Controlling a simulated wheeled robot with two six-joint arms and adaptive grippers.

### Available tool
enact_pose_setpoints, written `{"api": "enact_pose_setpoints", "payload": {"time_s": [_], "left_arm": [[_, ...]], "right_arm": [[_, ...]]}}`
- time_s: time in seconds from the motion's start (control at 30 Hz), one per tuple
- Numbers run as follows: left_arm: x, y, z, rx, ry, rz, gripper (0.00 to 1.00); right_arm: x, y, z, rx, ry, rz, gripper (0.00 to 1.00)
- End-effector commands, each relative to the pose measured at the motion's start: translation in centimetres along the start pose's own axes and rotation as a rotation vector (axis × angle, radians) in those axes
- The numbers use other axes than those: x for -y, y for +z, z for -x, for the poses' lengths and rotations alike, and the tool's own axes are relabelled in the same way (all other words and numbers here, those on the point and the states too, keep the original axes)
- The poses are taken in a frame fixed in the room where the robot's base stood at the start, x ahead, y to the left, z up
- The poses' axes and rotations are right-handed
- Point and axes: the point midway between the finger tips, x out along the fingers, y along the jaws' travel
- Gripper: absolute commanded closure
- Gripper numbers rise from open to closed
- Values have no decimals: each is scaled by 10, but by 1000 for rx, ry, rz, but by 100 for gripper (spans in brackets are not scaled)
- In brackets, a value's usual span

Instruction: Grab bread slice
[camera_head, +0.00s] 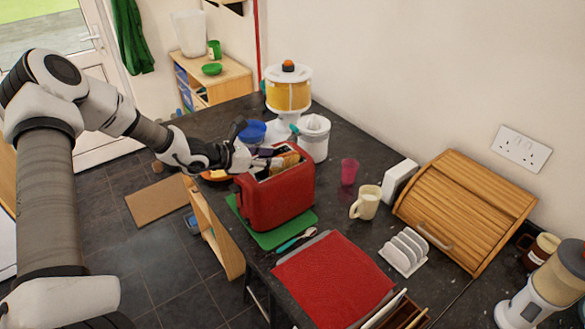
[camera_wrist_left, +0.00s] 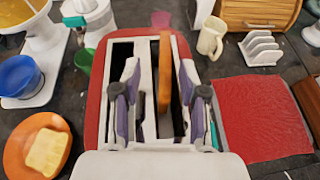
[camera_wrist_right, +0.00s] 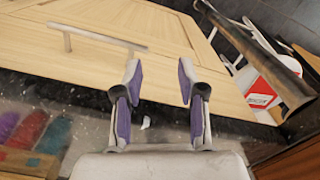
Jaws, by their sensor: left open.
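A browned bread slice (camera_wrist_left: 164,75) stands upright, edge-on, in a slot of the red toaster (camera_head: 278,201). The slice (camera_head: 291,158) also shows at the toaster's top in the head view. My left gripper (camera_wrist_left: 158,84) is open over the toaster, with one finger on each side of the slice and gaps between. A second, paler slice (camera_wrist_left: 47,152) lies on an orange plate (camera_wrist_left: 16,153) left of the toaster. My right gripper (camera_wrist_right: 158,74) is open and empty in front of a pale wooden cabinet front; it is outside the head view.
The toaster stands on a green mat (camera_head: 268,239). A red mat (camera_head: 333,283), a white toast rack (camera_head: 404,250), a cream mug (camera_head: 366,203) and a wooden bread box (camera_head: 464,211) are to its right.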

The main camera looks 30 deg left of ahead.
Motion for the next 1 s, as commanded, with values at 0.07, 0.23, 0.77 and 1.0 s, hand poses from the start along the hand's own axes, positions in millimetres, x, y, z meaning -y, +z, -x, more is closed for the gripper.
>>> {"api": "enact_pose_setpoints", "payload": {"time_s": [0.07,0.23,0.77,1.0], "left_arm": [[1,-8,-15,-3,-2,-6,57],[6,-1,-40,-4,-3,-7,57],[7,4,-68,-2,-1,-1,100],[8,4,-68,-2,-1,-1,100]], "right_arm": [[0,1,-18,1,0,0,60],[0,0,-30,1,0,0,60],[0,0,-38,1,0,0,60],[0,0,-38,0,0,0,60]]}}
